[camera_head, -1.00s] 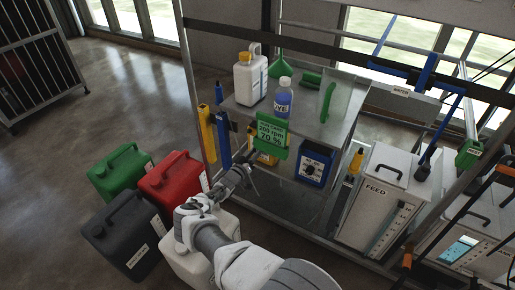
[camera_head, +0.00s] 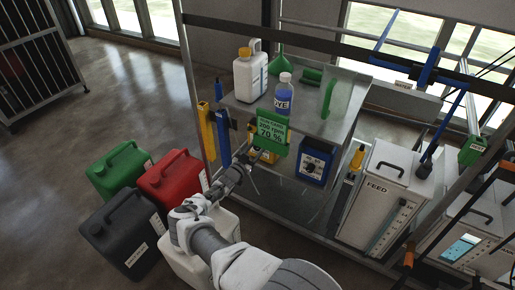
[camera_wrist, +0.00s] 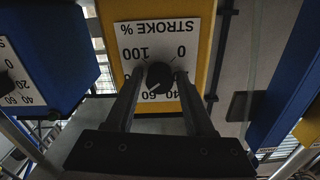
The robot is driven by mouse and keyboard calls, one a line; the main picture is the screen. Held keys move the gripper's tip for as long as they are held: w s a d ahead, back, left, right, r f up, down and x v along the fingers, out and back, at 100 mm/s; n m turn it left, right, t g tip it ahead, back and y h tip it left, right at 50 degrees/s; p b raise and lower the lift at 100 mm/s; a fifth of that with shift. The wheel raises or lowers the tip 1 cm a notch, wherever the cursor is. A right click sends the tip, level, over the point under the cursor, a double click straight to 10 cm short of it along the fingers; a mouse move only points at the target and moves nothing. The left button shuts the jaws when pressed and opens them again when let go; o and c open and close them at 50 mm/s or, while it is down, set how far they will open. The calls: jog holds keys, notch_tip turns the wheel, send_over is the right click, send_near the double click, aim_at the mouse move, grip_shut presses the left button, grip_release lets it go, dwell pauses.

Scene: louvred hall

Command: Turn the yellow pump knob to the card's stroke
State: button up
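The yellow pump (camera_wrist: 108,45) fills the top middle of the wrist view, its white STROKE % dial plate (camera_wrist: 165,30) upside down. Its black knob (camera_wrist: 160,77) sits between the two fingertips of my gripper (camera_wrist: 160,82), with no clear gap on either side. The knob's pale mark points to the lower left, just beside 60; the 80 side is hidden by a finger. In the head view, the green card (camera_head: 272,132) reads 200 rpm and 70 %. It covers most of the yellow pump (camera_head: 266,156), and my gripper (camera_head: 238,174) is left of it.
A blue pump (camera_head: 316,162) stands right of the yellow one; its dial also shows in the wrist view (camera_wrist: 10,80). A white jug (camera_head: 250,75) and blue dye bottle (camera_head: 283,98) stand on the shelf above. Red (camera_head: 170,178), green and black cans stand left of my arm.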

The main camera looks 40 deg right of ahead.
jog(key=shift+o, duration=1.3)
jog(key=shift+a, duration=0.1)
jog(key=p+v, duration=0.2)
jog(key=v, duration=0.4)
jog(key=shift+s+a, duration=0.25)
jog(key=shift+a, duration=0.1)
jog(key=shift+a, duration=0.1)
